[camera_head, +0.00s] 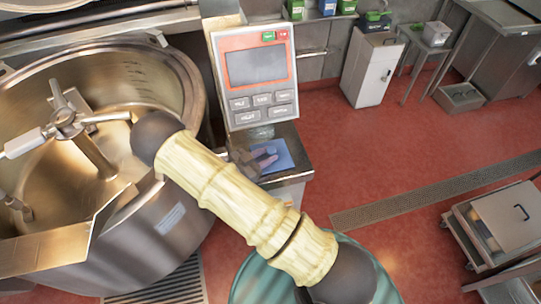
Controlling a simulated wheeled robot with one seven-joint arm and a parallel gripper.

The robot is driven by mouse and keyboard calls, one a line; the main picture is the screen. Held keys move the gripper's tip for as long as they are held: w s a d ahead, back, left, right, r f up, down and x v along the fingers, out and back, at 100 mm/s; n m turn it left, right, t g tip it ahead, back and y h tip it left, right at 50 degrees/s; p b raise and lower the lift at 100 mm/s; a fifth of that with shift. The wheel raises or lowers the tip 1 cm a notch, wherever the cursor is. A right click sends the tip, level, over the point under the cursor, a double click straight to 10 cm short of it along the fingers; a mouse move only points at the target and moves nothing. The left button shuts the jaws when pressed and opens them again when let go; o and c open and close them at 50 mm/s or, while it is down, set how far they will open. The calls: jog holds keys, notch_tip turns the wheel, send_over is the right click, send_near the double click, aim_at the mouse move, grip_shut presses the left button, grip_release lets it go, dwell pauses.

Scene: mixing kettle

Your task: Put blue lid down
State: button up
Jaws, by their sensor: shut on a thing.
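The blue lid (286,153) is a small flat blue piece in the middle of the view. It shows over the grey ledge below the control panel; I cannot tell whether it touches the ledge. My gripper (266,160) is at the lid's left side, shut on it. Part of the gripper and its wrist is hidden behind my pale, ribbed arm, which crosses the view diagonally.
A large steel mixing kettle (186,205) with a stirrer stands at left. The control panel (258,75) rises behind the ledge. A teal round container (262,283) is at the bottom. A white cabinet (372,68) stands at the back.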

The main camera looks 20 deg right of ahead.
jog(key=shift+r, duration=0.1)
notch_tip(320, 180, up, 18)
jog(key=b, duration=0.3)
jog(key=shift+b, duration=0.35)
dwell(0.6)
